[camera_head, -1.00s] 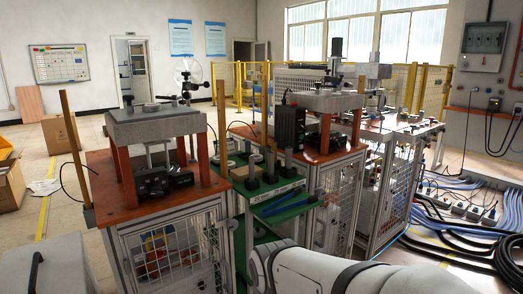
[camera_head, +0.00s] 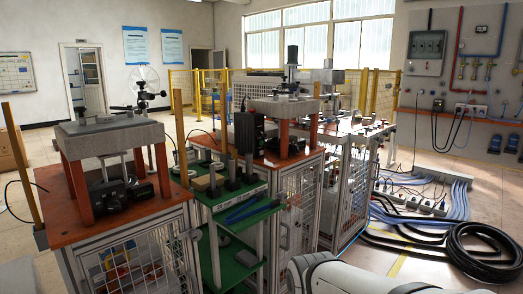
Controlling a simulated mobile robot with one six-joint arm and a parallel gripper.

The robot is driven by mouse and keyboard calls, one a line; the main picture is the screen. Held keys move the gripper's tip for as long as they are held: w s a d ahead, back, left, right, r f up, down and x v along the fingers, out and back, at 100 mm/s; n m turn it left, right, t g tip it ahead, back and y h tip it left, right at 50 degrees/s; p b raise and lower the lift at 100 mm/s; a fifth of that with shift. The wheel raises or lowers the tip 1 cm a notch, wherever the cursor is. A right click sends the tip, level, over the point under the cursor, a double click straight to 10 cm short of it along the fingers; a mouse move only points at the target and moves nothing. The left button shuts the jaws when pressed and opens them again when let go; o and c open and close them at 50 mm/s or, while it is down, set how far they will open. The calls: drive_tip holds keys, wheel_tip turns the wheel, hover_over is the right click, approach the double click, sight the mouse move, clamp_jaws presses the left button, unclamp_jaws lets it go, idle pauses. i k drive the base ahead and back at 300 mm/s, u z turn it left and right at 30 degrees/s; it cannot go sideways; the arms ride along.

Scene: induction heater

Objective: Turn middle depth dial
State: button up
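I cannot make out the middle depth dial in this view. The nearest workbench (camera_head: 62,222) stands at the left with a grey slab on red-brown legs and a small black device (camera_head: 106,194) under the slab. A second bench behind it carries a black box unit (camera_head: 249,133) and another grey slab (camera_head: 284,106). My white arm (camera_head: 345,275) shows at the bottom right edge. My gripper is out of view.
A green shelf cart (camera_head: 236,197) stands between the benches. Black cable coils (camera_head: 490,252) and blue hoses (camera_head: 460,180) lie on the floor at right. A grey panel with pipes (camera_head: 480,70) hangs on the right wall.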

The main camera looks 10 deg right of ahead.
sight(293, 149)
drive_tip(key=z, duration=0.05)
drive_tip(key=i, duration=1)
drive_tip(key=z, duration=0.05)
